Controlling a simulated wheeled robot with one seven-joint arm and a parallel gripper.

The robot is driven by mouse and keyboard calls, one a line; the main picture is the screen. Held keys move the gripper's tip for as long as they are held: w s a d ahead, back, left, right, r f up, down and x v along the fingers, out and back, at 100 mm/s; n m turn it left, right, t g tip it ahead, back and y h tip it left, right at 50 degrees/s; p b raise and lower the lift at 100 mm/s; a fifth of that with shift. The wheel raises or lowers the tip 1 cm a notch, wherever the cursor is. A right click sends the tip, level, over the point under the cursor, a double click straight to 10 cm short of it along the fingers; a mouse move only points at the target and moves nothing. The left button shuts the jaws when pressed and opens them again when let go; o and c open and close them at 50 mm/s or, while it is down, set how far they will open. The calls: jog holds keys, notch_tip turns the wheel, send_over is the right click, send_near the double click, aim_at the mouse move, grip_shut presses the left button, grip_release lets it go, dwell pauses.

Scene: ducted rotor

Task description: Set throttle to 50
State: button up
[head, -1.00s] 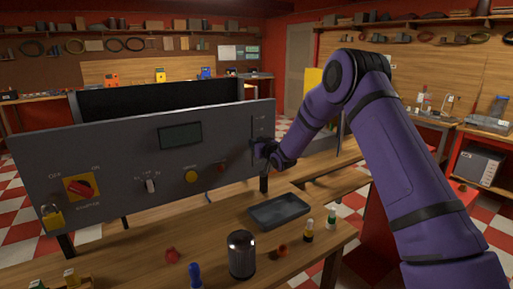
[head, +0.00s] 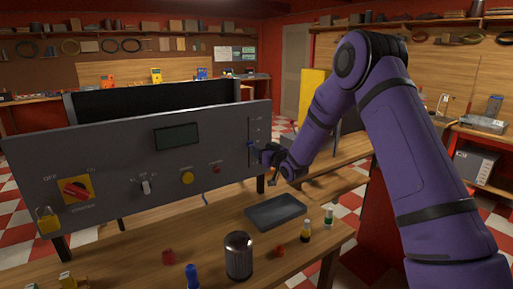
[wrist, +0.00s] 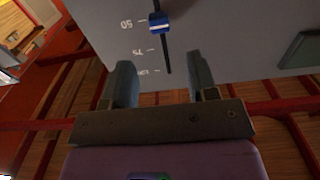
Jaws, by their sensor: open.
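The throttle is a slider with a blue knob in a vertical slot at the right end of the grey panel (head: 110,165). In the wrist view the blue knob (wrist: 159,23) has a white line that sits about level with the mark labelled 50; the 75 and 100 marks lie further along the slot, toward my gripper. In the head view the knob (head: 252,146) is small, beside my gripper (head: 268,158). In the wrist view my gripper (wrist: 162,78) is open and empty, its fingers apart on either side of the slot's line, clear of the knob.
The panel also carries a dark display (head: 177,136), a yellow button (head: 187,178), a red rotary switch (head: 76,189) and a padlock (head: 46,220). A grey tray (head: 276,212), a dark cylinder (head: 239,256) and small bottles stand on the wooden bench in front.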

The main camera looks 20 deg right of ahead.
jog(key=shift+v, duration=1.7)
jog(key=s+d+r+m+g+h, duration=0.25)
jog(key=s+r+g+h, duration=0.25)
jog(key=s+r, duration=1.3)
jog(key=s+m+g, duration=0.1)
jog(key=s+g, duration=0.6)
jog(key=s, duration=2.7)
jog(key=shift+d+h, duration=0.3)
jog(key=shift+d, duration=0.15)
jog(key=shift+w+f, duration=0.1)
